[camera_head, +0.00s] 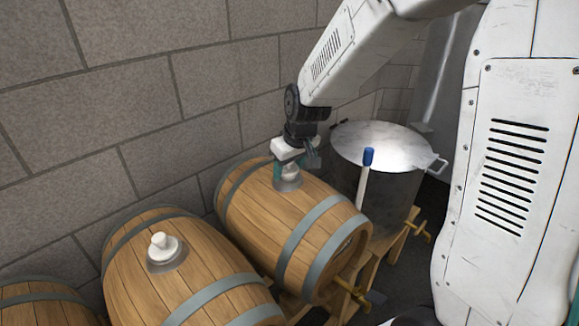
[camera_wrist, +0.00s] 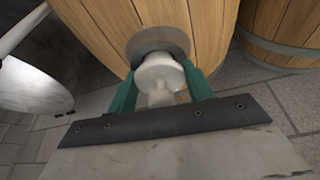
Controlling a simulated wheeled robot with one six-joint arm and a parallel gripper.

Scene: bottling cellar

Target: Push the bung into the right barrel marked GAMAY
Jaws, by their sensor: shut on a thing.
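The right barrel (camera_head: 262,222), of wood with grey hoops, lies on its side on a wooden stand. No GAMAY lettering is readable. My gripper (camera_head: 289,174) is over its top, with teal fingers on either side of a pale bung (camera_head: 291,171). In the wrist view my gripper (camera_wrist: 160,88) is shut on the bung (camera_wrist: 160,72), whose end meets the round grey plate (camera_wrist: 150,36) on the barrel (camera_wrist: 98,22). I cannot tell how deep the bung sits, as the hole is hidden.
Left of it lies another barrel (camera_head: 130,275) with a pale bung (camera_head: 160,243) in its top. Part of a third shows lower left. A lidded steel vat (camera_head: 345,181) and a blue-tipped white rod (camera_head: 364,180) stand close on the right. A block wall (camera_head: 110,100) rises behind.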

